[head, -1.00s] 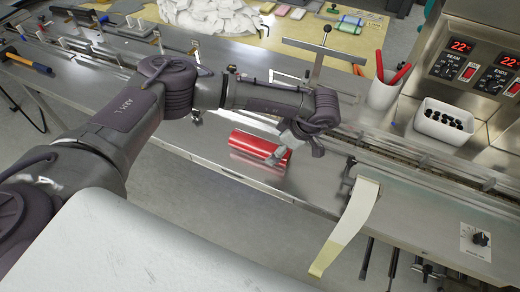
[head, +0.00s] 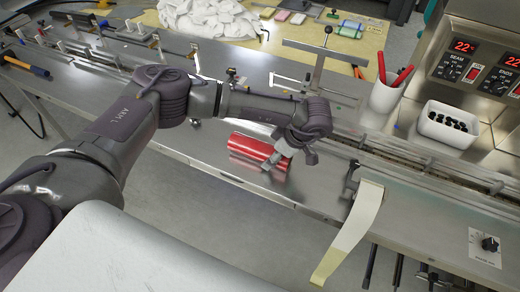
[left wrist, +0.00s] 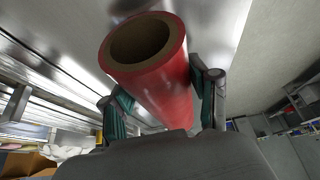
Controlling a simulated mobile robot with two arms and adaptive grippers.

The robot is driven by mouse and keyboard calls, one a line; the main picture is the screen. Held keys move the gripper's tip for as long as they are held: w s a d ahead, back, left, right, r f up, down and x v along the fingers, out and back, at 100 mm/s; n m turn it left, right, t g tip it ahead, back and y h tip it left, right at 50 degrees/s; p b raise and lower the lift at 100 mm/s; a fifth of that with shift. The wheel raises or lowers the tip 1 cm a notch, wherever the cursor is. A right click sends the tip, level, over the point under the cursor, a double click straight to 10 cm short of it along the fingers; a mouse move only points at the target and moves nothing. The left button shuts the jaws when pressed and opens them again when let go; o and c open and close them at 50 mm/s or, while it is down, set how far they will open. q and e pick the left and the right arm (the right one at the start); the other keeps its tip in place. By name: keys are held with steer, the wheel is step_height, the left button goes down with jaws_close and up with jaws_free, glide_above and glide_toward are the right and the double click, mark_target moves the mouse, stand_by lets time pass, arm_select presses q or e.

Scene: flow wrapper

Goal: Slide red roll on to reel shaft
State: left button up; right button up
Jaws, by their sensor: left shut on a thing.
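The red roll (head: 247,147) shows in the head view, lying lengthwise from upper left to lower right over the steel table. My left gripper (head: 273,161) is shut on it near its right end. In the left wrist view the roll (left wrist: 163,78) lies between the two fingers (left wrist: 163,103), its brown hollow core facing the camera. I cannot tell whether the roll touches the table. I cannot make out the reel shaft for certain. My right gripper is not in view.
A pale film strip (head: 350,234) hangs over the front edge, right of the roll. A metal rail (head: 415,168) runs behind it. Table left of the roll is mostly clear.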

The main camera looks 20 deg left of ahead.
mark_target(268, 147)
arm_select(q)
steer(key=shift+c, duration=1)
steer(key=shift+r+p, duration=1.65)
steer(key=shift+r, duration=1.35)
